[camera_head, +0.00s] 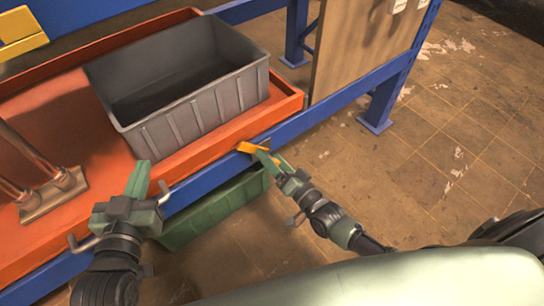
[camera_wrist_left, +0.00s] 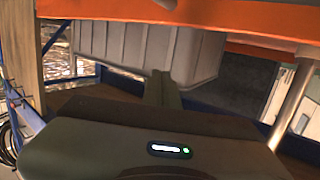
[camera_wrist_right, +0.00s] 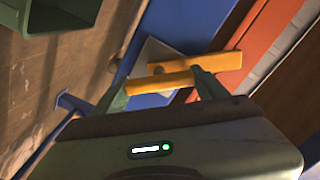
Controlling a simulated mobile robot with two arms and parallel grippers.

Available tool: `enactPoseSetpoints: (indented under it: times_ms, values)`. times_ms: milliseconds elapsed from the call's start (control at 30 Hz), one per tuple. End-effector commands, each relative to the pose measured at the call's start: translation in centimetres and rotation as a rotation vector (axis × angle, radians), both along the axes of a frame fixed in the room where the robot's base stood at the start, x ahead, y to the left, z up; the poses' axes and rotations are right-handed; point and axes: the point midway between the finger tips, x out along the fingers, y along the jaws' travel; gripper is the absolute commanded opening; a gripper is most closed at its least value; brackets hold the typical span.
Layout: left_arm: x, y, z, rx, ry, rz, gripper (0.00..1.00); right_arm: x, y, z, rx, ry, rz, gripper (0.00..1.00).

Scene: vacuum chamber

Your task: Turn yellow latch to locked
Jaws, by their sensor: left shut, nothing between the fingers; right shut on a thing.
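The yellow latch (camera_head: 249,148) is on the blue beam at the front corner of the orange tray. In the right wrist view the latch (camera_wrist_right: 178,78) is a yellow bar on a grey plate (camera_wrist_right: 152,62). My right gripper (camera_head: 268,157) is shut on the latch, and its green fingers (camera_wrist_right: 165,88) reach the bar. My left gripper (camera_head: 142,178) is shut and empty, above the tray's front edge to the left of the latch. Its fingers also show together in the left wrist view (camera_wrist_left: 158,88). The fingertips partly cover the latch in the head view.
A grey crate (camera_head: 195,118) stands in the orange tray (camera_head: 110,200), close behind the latch. A green bin (camera_head: 215,212) sits below the blue beam (camera_head: 222,164). Metal posts (camera_head: 35,160) rise at the left. The tiled floor at the right is open.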

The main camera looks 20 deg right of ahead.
Motion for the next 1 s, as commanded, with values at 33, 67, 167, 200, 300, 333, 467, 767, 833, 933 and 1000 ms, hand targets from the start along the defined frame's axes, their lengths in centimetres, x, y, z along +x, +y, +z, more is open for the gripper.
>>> enactPoseSetpoints:
  times_ms: [33, 67, 167, 200, 300, 333, 467, 767, 833, 933, 1000]
  values:
    - [-0.1, 0.1, -0.3, 0.005, 0.017, 0.001, 0.0, 0.0, -0.1, 0.0, 0.04, 0.015, 0.0, 0.0]
    - [-0.1, 0.1, -0.4, 0.007, 0.024, 0.002, 0.0, 0.0, -0.1, 0.0, 0.067, 0.025, 0.001, 0.0]
    - [-0.2, 0.2, -0.8, 0.01, 0.039, 0.003, 0.0, 0.1, -0.1, -0.1, 0.157, 0.057, 0.0, 0.0]
    - [-0.2, 0.2, -0.8, 0.011, 0.04, 0.003, 0.0, 0.1, -0.1, -0.1, 0.193, 0.07, 0.0, 0.0]
    - [-0.2, 0.1, -0.7, 0.009, 0.032, 0.002, 0.0, 0.1, -0.1, -0.2, 0.278, 0.101, 0.0, 0.0]
    - [-0.1, 0.1, -0.6, 0.007, 0.026, 0.002, 0.0, 0.1, -0.2, -0.2, 0.304, 0.11, 0.0, 0.0]
    - [0.0, 0.0, 0.0, -0.001, -0.004, 0.0, 0.0, 0.0, -0.1, -0.3, 0.404, 0.147, 0.0, 0.0]
    - [0.2, -0.3, 1.5, -0.022, -0.085, -0.006, 0.0, 0.1, -0.2, -0.4, 0.572, 0.207, -0.001, 0.0]
    - [0.2, -0.4, 1.9, -0.027, -0.1, -0.007, 0.0, 0.0, -0.2, -0.4, 0.597, 0.217, 0.0, 0.0]
    - [0.3, -0.5, 2.3, -0.032, -0.119, -0.009, 0.0, 0.0, -0.2, -0.4, 0.623, 0.226, -0.001, 0.0]
    - [0.3, -0.5, 2.5, -0.034, -0.129, -0.009, 0.0, 0.0, -0.2, -0.4, 0.635, 0.231, -0.002, 0.0]
